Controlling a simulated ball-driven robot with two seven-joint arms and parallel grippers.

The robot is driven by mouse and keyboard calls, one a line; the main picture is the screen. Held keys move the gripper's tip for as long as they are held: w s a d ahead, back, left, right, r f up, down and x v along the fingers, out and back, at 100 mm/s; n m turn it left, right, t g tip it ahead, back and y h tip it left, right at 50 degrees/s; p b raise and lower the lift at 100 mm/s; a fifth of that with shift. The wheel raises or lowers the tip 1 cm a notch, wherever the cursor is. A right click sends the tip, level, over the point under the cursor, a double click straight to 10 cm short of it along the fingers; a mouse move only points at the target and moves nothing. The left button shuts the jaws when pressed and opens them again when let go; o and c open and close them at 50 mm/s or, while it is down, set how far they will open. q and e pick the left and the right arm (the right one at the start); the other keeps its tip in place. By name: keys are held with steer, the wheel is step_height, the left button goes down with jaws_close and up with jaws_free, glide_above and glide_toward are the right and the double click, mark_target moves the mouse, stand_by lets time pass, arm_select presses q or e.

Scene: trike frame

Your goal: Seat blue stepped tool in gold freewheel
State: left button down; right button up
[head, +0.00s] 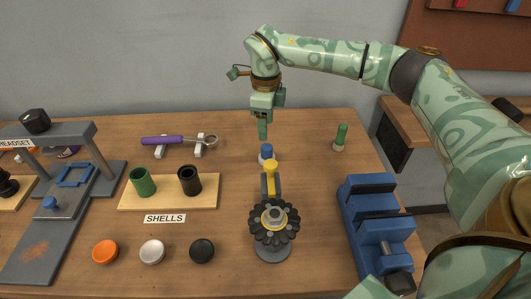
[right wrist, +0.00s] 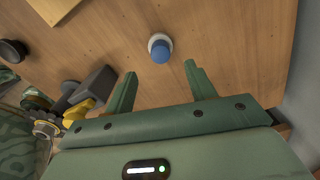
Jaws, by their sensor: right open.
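The blue stepped tool (head: 266,152) stands upright on the table, its blue top above a pale collar. In the right wrist view the blue tool (right wrist: 160,48) lies just beyond the gap between the fingertips, untouched. My right gripper (head: 263,128) points down over it, open and empty; its spread fingers also show in the right wrist view (right wrist: 160,72). The gold freewheel (head: 273,216) sits with dark cogs around it on a grey stand, nearer the front edge than the blue tool. My left gripper is not in view.
A yellow-handled part (head: 269,180) stands between the blue tool and the freewheel. A green tool (head: 341,137) stands to the right. A blue vise (head: 375,225) is at front right. A wooden board (head: 165,201) holds green and black shells. Table around the blue tool is mostly clear.

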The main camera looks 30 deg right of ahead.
mark_target(267, 146)
step_height(267, 146, down, 3)
steer(key=shift+w+f+b, duration=0.1)
steer(key=shift+f+b, duration=0.05)
steer(key=shift+b, duration=0.15)
steer(key=shift+f, duration=0.4)
step_height(267, 146, down, 5)
steer(key=shift+d+r+b, duration=0.1)
steer(key=shift+b, duration=1)
steer(key=shift+s+r, duration=0.1)
steer(key=shift+s, duration=0.1)
steer(key=shift+c, duration=0.8)
steer(key=c, duration=0.9)
